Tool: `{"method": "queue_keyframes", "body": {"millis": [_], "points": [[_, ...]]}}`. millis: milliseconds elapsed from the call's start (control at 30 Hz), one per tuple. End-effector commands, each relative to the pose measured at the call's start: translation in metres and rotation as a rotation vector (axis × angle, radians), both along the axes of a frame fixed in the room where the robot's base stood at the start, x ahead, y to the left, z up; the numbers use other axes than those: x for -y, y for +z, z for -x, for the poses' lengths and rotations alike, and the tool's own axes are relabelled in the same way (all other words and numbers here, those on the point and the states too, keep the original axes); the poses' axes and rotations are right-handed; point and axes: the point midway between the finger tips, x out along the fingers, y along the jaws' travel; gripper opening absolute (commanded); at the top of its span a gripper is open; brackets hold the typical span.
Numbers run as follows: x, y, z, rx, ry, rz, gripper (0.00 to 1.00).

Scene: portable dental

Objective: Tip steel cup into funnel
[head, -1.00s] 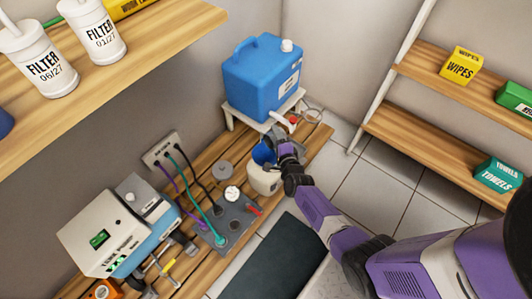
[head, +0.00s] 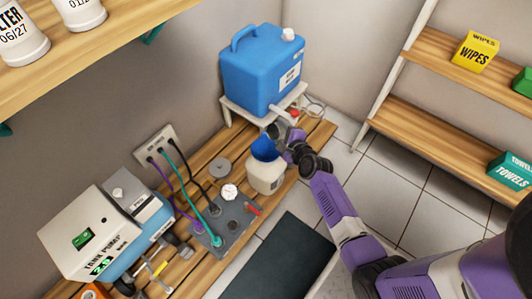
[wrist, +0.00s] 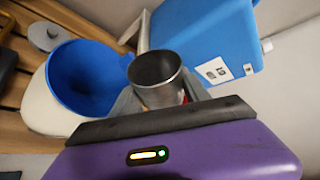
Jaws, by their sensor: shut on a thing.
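The steel cup (wrist: 156,78) is held in my gripper (wrist: 160,98), its open mouth facing the wrist camera. Its inside looks dark, and I cannot tell whether it holds anything. In the head view my gripper (head: 289,140) is small, with the grey cup at its tip. The blue funnel (wrist: 92,78) sits in the mouth of a whitish jug (wrist: 42,105). The funnel also shows in the head view (head: 264,148), atop the jug (head: 266,178). The cup is beside the funnel, at its upper right in the head view.
A blue water container (head: 264,68) stands on a small white stand (head: 238,110) behind the gripper, with a red-tipped tap (head: 294,114). A grey panel (head: 232,222) with a gauge and hoses is left of the jug. Shelves stand at right.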

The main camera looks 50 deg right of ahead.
Motion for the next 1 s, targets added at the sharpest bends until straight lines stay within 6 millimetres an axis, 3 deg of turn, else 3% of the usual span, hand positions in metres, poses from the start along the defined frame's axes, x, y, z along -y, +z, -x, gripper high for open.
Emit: {"method": "queue_keyframes", "body": {"millis": [100, 267, 400, 467, 733, 967, 1000], "points": [[0.003, 0.012, 0.0, 0.028, -0.002, -0.106, 0.1], [0.004, -0.001, 0.001, 0.062, -0.002, -0.259, 0.1], [0.011, 0.015, 0.002, 0.096, -0.005, -0.407, 0.1], [0.017, 0.004, 0.004, 0.107, -0.005, -0.457, 0.1], [0.039, -0.005, 0.009, 0.162, -0.003, -0.691, 0.1], [0.049, -0.03, 0.012, 0.197, -0.003, -0.841, 0.1], [0.05, -0.021, 0.012, 0.201, -0.001, -0.856, 0.1]]}}
